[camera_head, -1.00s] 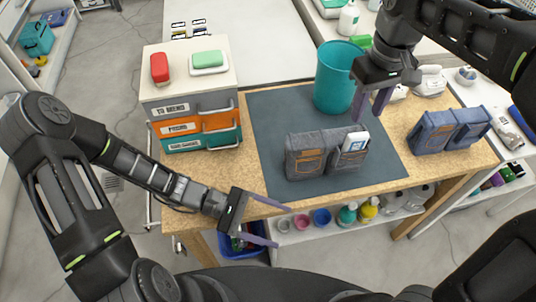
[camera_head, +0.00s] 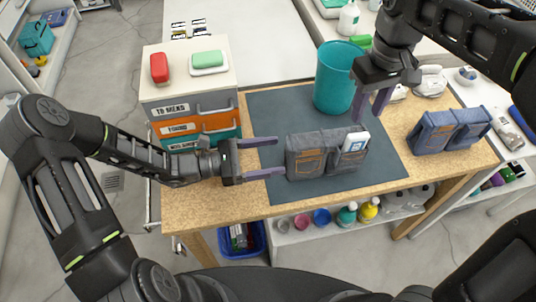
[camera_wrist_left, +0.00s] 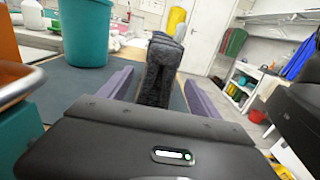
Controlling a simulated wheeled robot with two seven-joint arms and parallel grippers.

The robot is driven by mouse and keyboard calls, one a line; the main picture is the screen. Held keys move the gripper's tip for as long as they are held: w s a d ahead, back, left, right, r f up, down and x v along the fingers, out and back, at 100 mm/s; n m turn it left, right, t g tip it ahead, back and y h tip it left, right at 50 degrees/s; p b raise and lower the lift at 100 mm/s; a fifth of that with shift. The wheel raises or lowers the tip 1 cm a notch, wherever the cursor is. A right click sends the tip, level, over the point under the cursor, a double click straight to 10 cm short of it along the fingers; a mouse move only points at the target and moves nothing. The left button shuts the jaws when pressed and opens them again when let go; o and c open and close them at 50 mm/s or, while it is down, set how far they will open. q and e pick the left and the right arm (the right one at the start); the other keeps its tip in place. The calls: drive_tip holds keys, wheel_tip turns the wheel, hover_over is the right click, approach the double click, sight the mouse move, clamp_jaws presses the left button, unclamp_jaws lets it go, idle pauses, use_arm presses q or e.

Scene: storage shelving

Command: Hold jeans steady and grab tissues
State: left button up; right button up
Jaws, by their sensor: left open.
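The dark grey-blue jeans (camera_head: 307,158) stand folded on the dark mat (camera_head: 277,107), two pockets facing me. A white and blue tissue pack (camera_head: 354,143) sticks up from the right pocket. My left gripper (camera_head: 280,157) is open at the left end of the jeans, its purple fingers pointing right. In the left wrist view the jeans (camera_wrist_left: 158,72) appear end-on ahead, between the two fingers and apart from them. The tissues are hidden there. My right gripper (camera_head: 371,107) hangs above and right of the tissues, fingers pointing down and apart, with nothing between them.
A teal bin (camera_head: 333,90) stands behind the jeans. A drawer unit (camera_head: 190,100) with red and green soap on top is at the left, close to my left arm. Blue jeans (camera_head: 436,135) stand at the right. The mat's front part is clear.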

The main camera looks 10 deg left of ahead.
sight(298, 152)
use_arm(q)
drive_tip(key=x, duration=0.7)
drive_tip(key=shift+d, duration=0.2)
drive_tip(key=shift+c, duration=0.2)
clamp_jaws()
idle(0.4)
use_arm(e)
drive_tip(key=shift+o, duration=0.5)
